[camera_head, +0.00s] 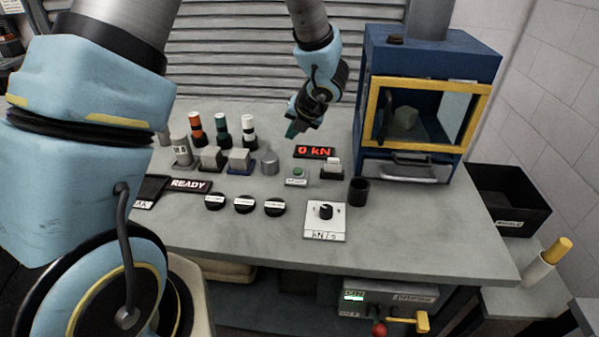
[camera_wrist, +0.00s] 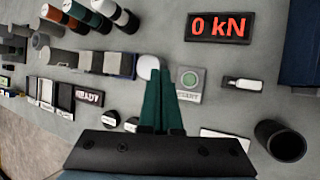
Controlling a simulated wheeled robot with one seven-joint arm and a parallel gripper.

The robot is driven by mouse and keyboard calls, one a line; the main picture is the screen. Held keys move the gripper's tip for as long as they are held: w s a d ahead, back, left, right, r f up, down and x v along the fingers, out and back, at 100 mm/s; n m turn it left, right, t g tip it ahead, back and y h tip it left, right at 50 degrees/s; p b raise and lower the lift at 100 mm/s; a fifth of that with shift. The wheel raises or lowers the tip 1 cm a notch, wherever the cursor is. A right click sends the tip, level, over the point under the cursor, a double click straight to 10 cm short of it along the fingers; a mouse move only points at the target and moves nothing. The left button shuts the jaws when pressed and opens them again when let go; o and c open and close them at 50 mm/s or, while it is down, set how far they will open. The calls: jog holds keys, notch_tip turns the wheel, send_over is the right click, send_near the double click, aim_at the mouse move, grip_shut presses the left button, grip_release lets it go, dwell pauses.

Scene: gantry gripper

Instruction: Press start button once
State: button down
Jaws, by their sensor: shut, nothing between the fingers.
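The start button (camera_head: 298,172) is a small green button on a grey box labelled START, on the bench in front of the red 0 kN display (camera_head: 314,152). In the wrist view the green start button (camera_wrist: 190,79) sits just right of my fingertips. My gripper (camera_head: 292,130) is above the bench, behind and above the button in the head view. Its dark green fingers are together and empty, also seen in the wrist view (camera_wrist: 162,75). I see no contact with the button. The fingers partly cover the side of its box in the wrist view.
A knob panel (camera_head: 325,218) is in front. The blue and yellow test chamber (camera_head: 425,100) stands at the back right.

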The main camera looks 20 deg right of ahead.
aim_at(298, 172)
jog(key=shift+s+d+f+m, duration=0.1)
jog(key=shift+d+f+m, duration=0.05)
jog(key=shift+d+m, duration=0.6)
jog(key=shift+f, duration=0.15)
notch_tip(298, 172, down, 9)
jog(key=b, duration=0.7)
jog(key=shift+r+b, duration=0.2)
jog(key=shift+b, duration=0.2)
jog(key=shift+f, duration=0.1)
dwell(1.0)
jog(key=shift+f+b, duration=0.3)
